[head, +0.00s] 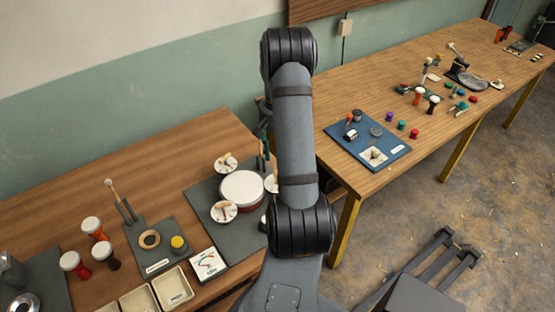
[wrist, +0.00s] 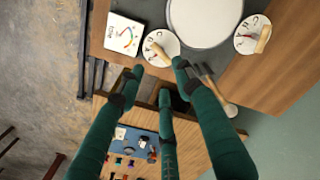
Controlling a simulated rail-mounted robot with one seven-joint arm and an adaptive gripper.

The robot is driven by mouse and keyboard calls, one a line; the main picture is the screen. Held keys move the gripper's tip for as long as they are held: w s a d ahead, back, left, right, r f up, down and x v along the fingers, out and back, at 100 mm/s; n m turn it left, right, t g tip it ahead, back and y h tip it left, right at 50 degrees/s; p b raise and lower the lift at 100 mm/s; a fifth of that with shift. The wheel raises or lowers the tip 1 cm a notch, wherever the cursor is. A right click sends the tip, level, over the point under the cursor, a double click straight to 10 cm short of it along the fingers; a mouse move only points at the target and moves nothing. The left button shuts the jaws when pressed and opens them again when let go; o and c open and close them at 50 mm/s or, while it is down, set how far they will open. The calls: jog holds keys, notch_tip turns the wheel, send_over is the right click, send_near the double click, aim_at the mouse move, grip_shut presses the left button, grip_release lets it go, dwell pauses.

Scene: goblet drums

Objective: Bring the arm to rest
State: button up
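My arm (head: 295,140) rises through the middle of the head view, bent at dark round joints, and hides most of my gripper. In the wrist view my gripper (wrist: 158,82) shows long green fingers with dark tips. The fingers stand apart, and I see nothing held between them. Beyond the fingertips are the front table's edge and a gap between the tables. A large white-topped drum (head: 242,188) sits on a dark mat on the near table, and it also shows in the wrist view (wrist: 204,18). Small round dials (head: 224,211) lie around it.
The near wooden table (head: 170,160) also holds red goblet drums (head: 93,228), a yellow-topped piece (head: 178,243), a card with a gauge (head: 208,264) and cream trays (head: 173,287). The far table (head: 440,90) bears a blue board (head: 395,152) and several small drums. Bare floor (head: 480,190) lies to the right.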

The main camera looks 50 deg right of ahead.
dwell(0.3)
notch_tip(320, 180, down, 12)
jog(key=shift+s+f, duration=0.1)
jog(key=shift+r+n+p, duration=0.4)
jog(key=shift+r+p, duration=0.05)
jog(key=shift+p, duration=0.35)
jog(key=shift+f+n+p, duration=0.1)
jog(key=shift+n+p, duration=0.2)
jog(key=shift+p, duration=0.05)
jog(key=shift+d+b, duration=0.15)
jog(key=shift+b, duration=0.25)
jog(key=shift+r, duration=0.4)
